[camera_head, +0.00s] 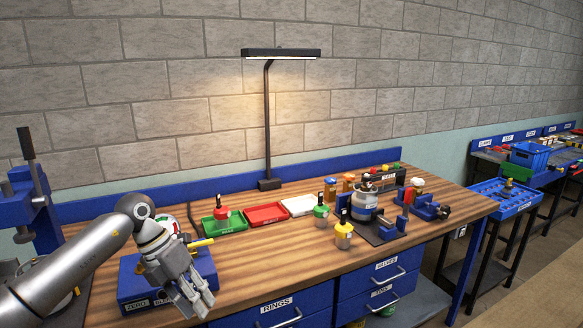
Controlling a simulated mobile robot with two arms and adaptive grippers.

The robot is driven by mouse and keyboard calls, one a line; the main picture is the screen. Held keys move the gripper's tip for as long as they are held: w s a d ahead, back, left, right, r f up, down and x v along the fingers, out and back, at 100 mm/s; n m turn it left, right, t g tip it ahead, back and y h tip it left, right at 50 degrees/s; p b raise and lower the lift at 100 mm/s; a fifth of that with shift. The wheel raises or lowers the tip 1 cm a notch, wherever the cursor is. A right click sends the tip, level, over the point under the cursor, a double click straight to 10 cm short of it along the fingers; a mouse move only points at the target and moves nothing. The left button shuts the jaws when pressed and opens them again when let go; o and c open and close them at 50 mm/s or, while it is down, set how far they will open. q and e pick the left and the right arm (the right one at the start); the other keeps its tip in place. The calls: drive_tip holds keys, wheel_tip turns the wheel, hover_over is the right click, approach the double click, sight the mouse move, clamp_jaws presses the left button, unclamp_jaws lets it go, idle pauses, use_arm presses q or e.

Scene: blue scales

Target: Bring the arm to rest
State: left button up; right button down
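My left arm comes in from the left edge, and my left gripper (192,298) hangs low at the left front of the wooden workbench (245,262). Its fingers point down and to the right, in front of a blue box labelled "ZERO" (136,302), which they partly hide. No held object shows at the fingers, but I cannot tell how far apart they are. My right arm and gripper are not in view.
A green tray (233,226), a red tray (267,214) and a white tray (299,206) lie behind the gripper. A lamp (267,130) stands at the back. Weights and a scale-like device (364,200) stand at right. Bare wood lies at front centre.

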use_arm(q)
drive_tip(key=w+d+f+n+t+h, duration=0.4)
drive_tip(key=d+f+n+t+h, duration=0.2)
drive_tip(key=d+f+n+h, duration=0.5)
drive_tip(key=s+a+f+n+t+y, duration=0.25)
drive_tip(key=f+n, duration=0.25)
drive_tip(key=f, duration=0.4)
drive_tip(key=s+a+f+n+t+y, duration=0.2)
drive_tip(key=a+f+n+y, duration=0.15)
drive_tip(key=f+n, duration=0.4)
drive_tip(key=s+a+f+n+t+y, duration=0.2)
drive_tip(key=a+f+n+y, duration=0.15)
drive_tip(key=f, duration=0.75)
drive_tip(key=s+a+f+n+g+y, duration=0.35)
drive_tip(key=s+f, duration=0.75)
drive_tip(key=s, duration=0.4)
drive_tip(key=s+a+f+n+g+y, duration=0.25)
drive_tip(key=s+f+n, duration=0.25)
drive_tip(key=s+f, duration=0.75)
drive_tip(key=s+d+f+n+g, duration=0.1)
drive_tip(key=s+g, duration=0.3)
drive_tip(key=s, duration=1.6)
drive_tip(key=shift+n+g, duration=0.35)
drive_tip(key=shift+n, duration=0.2)
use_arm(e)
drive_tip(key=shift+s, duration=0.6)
use_arm(q)
drive_tip(key=shift+w+y, duration=0.1)
drive_tip(key=shift+y, duration=0.15)
